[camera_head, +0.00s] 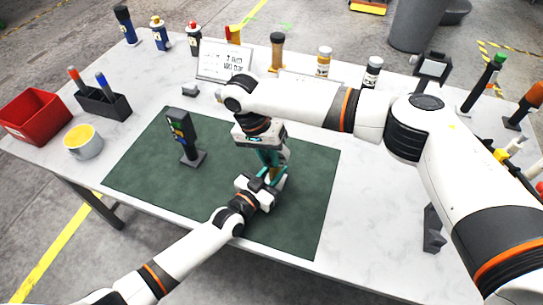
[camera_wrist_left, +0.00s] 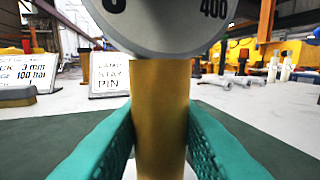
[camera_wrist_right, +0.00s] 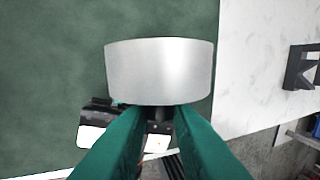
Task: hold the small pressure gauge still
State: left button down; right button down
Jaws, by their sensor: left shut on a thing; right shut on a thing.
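The small pressure gauge (camera_wrist_left: 165,22) has a grey dial, with a 400 legible in the left wrist view, and a brass stem (camera_wrist_left: 160,115) below it. My left gripper (camera_head: 268,184) is shut on the stem, a teal finger on each side. My right gripper (camera_head: 270,158) comes down from above. Its teal fingers are closed at the edge of the silvery gauge case (camera_wrist_right: 160,72) in the right wrist view; the exact contact is hidden. In the head view the grippers mostly hide the gauge. It stands roughly upright over the green mat (camera_head: 305,215).
A dark stand with coloured parts (camera_head: 184,135) is on the mat's left side. A red bin (camera_head: 35,115), a yellow-filled cup (camera_head: 83,141) and a black holder (camera_head: 104,103) stand at the table's left. Signs (camera_head: 226,60) and bottles (camera_head: 324,62) line the back. The mat's front is partly clear.

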jog(key=shift+w+a+f+g+h, duration=0.15)
jog(key=shift+g+h, duration=0.1)
jog(key=shift+h, duration=0.55)
jog(key=shift+a+f+g+h, duration=0.15)
jog(key=shift+g+h, duration=0.1)
jog(key=shift+h, duration=0.55)
jog(key=shift+r, duration=0.1)
jog(key=c, duration=1.3)
grip_release()
notch_tip(320, 180, up, 10)
